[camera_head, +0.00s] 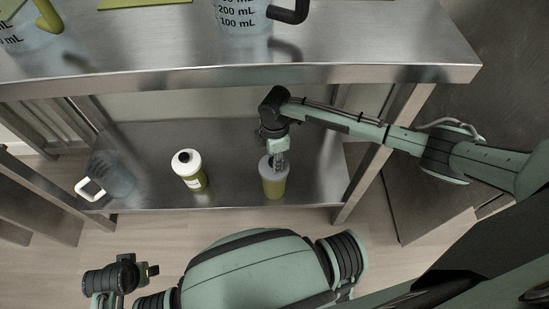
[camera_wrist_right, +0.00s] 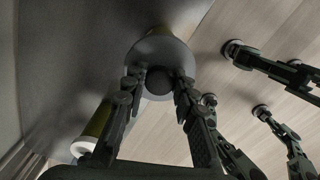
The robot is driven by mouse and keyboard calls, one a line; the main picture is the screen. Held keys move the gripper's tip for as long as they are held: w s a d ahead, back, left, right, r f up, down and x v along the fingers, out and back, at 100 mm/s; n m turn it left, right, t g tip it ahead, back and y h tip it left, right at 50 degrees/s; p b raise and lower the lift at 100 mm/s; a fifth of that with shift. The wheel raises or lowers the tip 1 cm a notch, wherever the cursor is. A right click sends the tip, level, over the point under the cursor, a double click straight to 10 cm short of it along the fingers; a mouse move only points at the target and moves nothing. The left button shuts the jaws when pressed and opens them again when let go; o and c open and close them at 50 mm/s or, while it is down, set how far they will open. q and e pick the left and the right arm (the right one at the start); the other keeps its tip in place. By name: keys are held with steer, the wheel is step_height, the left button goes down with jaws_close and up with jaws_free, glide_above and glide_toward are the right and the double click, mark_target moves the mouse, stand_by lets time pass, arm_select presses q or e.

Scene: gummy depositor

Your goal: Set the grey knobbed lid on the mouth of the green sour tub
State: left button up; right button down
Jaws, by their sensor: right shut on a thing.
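The green sour tub (camera_head: 275,188) stands upright on the lower steel shelf, below my right gripper (camera_head: 280,163). In the right wrist view, the grey lid (camera_wrist_right: 160,48) shows as a round disc with a dark knob (camera_wrist_right: 158,80) at its middle. My right gripper (camera_wrist_right: 158,84) is shut on that knob, one finger on each side. The lid is over the tub's mouth and hides it; I cannot tell whether it touches the rim. My left gripper (camera_head: 151,270) is low at the left, away from the tub, and its fingers are too small to read.
A white-capped bottle (camera_head: 189,171) with green contents stands left of the tub. A clear jug (camera_head: 115,174) with a white handle stands farther left. A shelf post (camera_head: 375,160) is close on the right.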

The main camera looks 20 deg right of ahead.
steer(key=shift+f, duration=0.2)
steer(key=shift+f, duration=0.3)
steer(key=c, duration=1.1)
jaws_free()
steer(key=shift+c, duration=0.2)
steer(key=shift+r, duration=0.15)
step_height(320, 180, up, 12)
steer(key=shift+s+f, duration=0.1)
steer(key=shift+f, duration=0.1)
